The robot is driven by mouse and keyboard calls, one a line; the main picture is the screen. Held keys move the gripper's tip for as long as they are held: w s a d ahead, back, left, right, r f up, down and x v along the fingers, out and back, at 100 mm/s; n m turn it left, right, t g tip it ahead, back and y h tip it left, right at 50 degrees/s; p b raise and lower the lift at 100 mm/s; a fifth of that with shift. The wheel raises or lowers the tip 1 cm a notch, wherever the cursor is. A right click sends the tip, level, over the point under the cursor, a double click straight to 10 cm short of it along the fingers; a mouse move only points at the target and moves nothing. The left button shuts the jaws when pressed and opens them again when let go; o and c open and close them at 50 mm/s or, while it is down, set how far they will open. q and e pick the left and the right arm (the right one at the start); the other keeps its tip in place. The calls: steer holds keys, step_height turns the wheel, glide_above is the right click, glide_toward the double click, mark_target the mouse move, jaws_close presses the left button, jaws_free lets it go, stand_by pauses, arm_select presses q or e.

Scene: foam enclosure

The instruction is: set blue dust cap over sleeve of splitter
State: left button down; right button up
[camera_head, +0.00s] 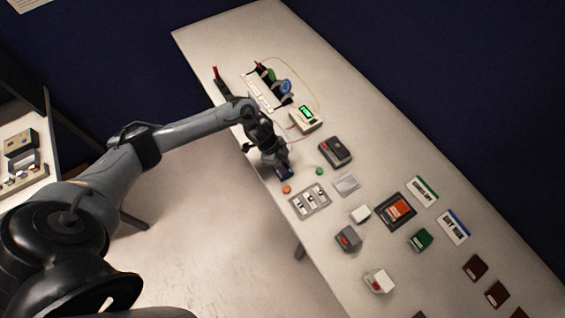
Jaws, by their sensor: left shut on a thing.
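My left gripper (281,164) is low over the table near its left edge, pointing down. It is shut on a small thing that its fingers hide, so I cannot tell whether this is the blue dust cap. A dark blue block (284,174) shows right at the fingertips, possibly the splitter. Its sleeve cannot be made out, and I cannot tell whether the fingers touch the block. No blue dust cap can be picked out elsewhere. My right gripper is not in view.
An orange cap (287,189) and a green cap (320,171) lie near the block. A dark grey device (335,152), a meter with a green screen (305,117) and a slotted tray (299,206) stand close around.

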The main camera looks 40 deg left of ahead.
arm_select(q)
steer(key=shift+f+b, duration=0.55)
steer(key=shift+f, duration=0.35)
steer(key=c, duration=0.8)
jaws_free()
steer(key=shift+r, duration=0.15)
steer(key=shift+a+r, duration=0.15)
steer(key=shift+r, duration=0.2)
steer(key=v, duration=1)
steer(key=shift+s+f, duration=0.15)
